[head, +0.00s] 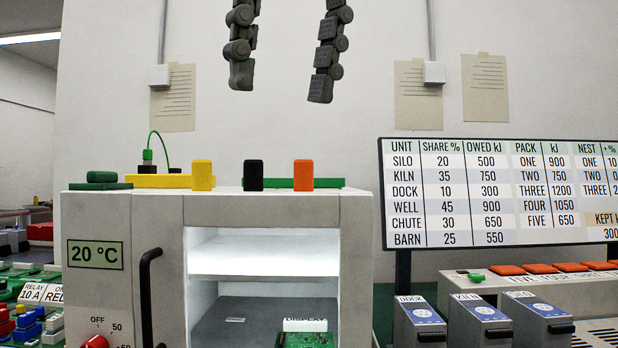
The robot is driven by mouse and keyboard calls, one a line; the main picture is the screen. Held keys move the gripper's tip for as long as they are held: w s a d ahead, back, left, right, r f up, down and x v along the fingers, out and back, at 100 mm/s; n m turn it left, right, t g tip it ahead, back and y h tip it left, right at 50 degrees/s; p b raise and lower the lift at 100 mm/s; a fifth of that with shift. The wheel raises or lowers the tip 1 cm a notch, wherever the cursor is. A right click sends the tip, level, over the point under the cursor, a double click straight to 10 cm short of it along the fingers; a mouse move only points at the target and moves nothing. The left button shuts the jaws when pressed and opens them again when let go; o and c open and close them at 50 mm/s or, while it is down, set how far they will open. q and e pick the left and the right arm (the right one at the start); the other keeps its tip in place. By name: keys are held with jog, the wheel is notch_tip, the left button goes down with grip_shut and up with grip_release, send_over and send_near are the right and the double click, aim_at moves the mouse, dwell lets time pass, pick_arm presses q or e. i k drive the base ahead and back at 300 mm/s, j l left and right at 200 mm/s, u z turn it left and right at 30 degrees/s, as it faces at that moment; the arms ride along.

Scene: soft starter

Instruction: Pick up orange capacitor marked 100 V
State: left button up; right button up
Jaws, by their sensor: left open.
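An orange block-shaped part (303,174) stands upright on top of the white cabinet (355,210), at the right of a row with a black one (253,175) and a yellow one (202,175). I see no marking on any of them, so I cannot read a voltage. My left gripper (280,90) hangs from the top edge of the view, fingers pointing down and wide apart, with nothing between them. It appears above the black and orange parts, clear of both. My right gripper is not in view.
A green strip (328,183) lies behind the row. A yellow block with a green wire (158,181) and a dark green part (102,177) are to the left on the cabinet. A table board (500,195) stands at the right. Air above the row is clear.

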aim_at(303, 169)
jog(key=i+j+z, duration=0.1)
jog(key=i, duration=0.65)
jog(key=j+z, duration=0.1)
jog(key=z, duration=0.25)
jog(key=i, duration=0.05)
